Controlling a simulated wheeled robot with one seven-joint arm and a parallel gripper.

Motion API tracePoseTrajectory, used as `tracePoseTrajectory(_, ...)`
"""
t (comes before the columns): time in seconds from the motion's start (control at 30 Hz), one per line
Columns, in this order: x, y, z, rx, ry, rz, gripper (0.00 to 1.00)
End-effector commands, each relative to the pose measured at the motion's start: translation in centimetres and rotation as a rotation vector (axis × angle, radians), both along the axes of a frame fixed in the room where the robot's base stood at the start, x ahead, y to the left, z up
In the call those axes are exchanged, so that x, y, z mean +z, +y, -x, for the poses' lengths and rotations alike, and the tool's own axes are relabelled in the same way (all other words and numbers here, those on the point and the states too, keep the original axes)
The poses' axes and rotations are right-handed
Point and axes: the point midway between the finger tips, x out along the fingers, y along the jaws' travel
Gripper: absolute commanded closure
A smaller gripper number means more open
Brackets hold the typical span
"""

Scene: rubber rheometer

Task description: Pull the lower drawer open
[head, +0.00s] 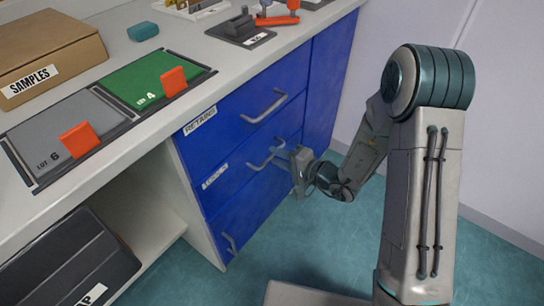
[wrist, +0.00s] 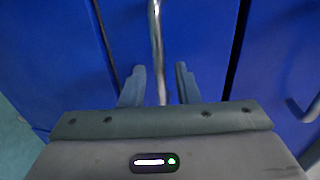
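The blue cabinet has a top drawer (head: 240,112) with a RETAINS label and a lower drawer (head: 238,168) with a smaller label I cannot read clearly. Both look shut, flush with the cabinet front. The lower drawer's grey bar handle (head: 262,163) is partly hidden by my gripper (head: 280,156). In the wrist view, my gripper (wrist: 160,86) is open, with its fingers on either side of the handle bar (wrist: 157,45). Gaps show between the bar and both fingers.
Below is another blue front (head: 250,212) with its own handle (head: 230,244). The counter above holds a SAMPLES box (head: 45,60), a green mat (head: 145,80) and a grey mat (head: 60,135). A dark case (head: 65,262) is on the open shelf at left. The teal floor (head: 310,235) in front is clear.

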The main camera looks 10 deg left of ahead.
Motion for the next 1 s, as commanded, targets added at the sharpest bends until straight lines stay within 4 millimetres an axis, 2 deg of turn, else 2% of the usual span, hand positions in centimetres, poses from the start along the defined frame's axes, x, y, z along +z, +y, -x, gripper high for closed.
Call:
tracePoseTrajectory(0.2, -0.5, 2.0, -0.8, 0.0, 0.0, 0.0, 0.71)
tracePoseTrajectory(0.53, -0.5, 2.3, -1.0, 0.0, 0.0, 0.0, 0.71)
tracePoseTrajectory(0.57, -0.5, 2.3, -1.0, 0.0, 0.0, 0.0, 0.77)
tracePoseTrajectory(0.63, -0.5, 2.3, -1.0, 0.0, 0.0, 0.0, 0.96)
tracePoseTrajectory(0.67, -0.5, 2.3, -1.0, 0.0, 0.0, 0.0, 1.0)
tracePoseTrajectory(1.0, -0.6, 2.2, -1.1, 0.012, 0.0, 0.001, 1.0)
